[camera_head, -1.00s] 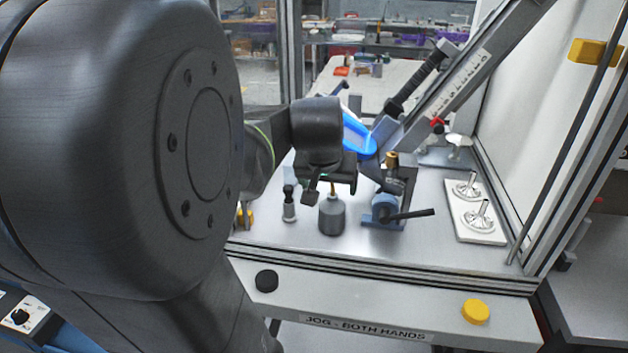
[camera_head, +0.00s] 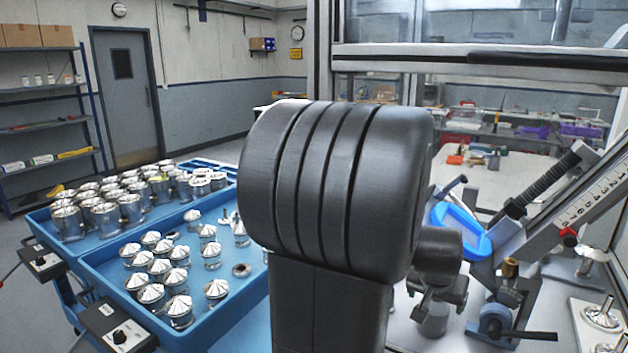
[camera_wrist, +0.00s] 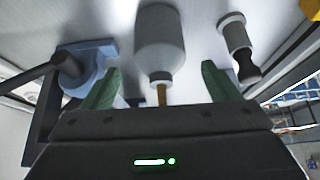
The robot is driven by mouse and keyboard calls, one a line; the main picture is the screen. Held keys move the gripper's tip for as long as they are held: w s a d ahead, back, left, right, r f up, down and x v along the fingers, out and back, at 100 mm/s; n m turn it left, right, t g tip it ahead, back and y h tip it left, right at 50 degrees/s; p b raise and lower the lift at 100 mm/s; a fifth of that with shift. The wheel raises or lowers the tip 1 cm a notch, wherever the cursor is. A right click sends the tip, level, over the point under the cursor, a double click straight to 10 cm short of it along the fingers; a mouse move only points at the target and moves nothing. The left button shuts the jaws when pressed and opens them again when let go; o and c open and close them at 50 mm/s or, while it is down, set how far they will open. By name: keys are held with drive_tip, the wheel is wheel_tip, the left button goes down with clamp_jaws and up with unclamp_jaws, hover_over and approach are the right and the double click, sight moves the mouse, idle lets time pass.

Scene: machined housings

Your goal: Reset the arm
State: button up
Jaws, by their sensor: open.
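My gripper (camera_wrist: 161,84) shows in the wrist view with its two green fingertips spread wide apart and nothing held between them. In the head view my gripper (camera_head: 440,292) is a dark shape over the machine's worktop, right of my large black arm link, which hides part of the scene.
A blue clamp with a dark handle (camera_head: 495,322) stands right of my gripper, beneath a slanted scaled rail (camera_head: 590,195) and a blue oval part (camera_head: 460,230). Blue trays (camera_head: 225,318) of metal housings stand left. A plate with metal pieces (camera_head: 600,320) is far right.

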sight(435, 303)
drive_tip(key=x, duration=0.4)
drive_tip(key=shift+f, duration=0.15)
drive_tip(key=shift+s+r, duration=0.1)
drive_tip(key=shift+r, duration=0.2)
